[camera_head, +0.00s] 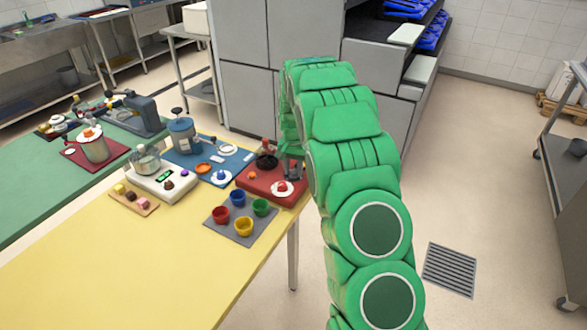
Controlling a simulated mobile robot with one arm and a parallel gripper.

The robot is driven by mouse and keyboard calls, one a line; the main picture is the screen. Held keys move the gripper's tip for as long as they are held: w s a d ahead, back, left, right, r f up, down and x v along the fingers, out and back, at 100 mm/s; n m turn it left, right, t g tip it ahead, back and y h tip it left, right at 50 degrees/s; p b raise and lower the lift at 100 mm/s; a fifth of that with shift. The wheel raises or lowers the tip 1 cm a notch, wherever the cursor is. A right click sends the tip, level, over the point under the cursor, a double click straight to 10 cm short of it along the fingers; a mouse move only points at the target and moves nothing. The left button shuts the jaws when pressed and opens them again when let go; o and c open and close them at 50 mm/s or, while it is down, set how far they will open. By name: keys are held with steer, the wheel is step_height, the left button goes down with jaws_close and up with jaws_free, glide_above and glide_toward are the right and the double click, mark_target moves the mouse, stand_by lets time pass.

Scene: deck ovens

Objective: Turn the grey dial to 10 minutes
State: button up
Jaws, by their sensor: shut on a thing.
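My green arm reaches up from the lower right and bends down at the far right corner of the yellow table. My gripper (292,170) is small and dark grey here, partly hidden by the arm. It points down at the right rear part of a red-based unit (258,182) and is shut on a small part there. I cannot make out that part's colour or any minute marks. In front of the gripper on the same base is a white disc with a red knob (282,187). I cannot pick out the grey dial for certain.
The yellow table's (110,265) front is clear. Ovens stand behind.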

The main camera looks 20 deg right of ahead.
mark_target(293, 171)
steer(key=shift+m, duration=1.5)
steer(key=shift+r, duration=0.1)
steer(key=o, duration=1)
step_height(293, 171, up, 7)
steer(key=shift+f, duration=0.15)
steer(key=shift+r, duration=0.45)
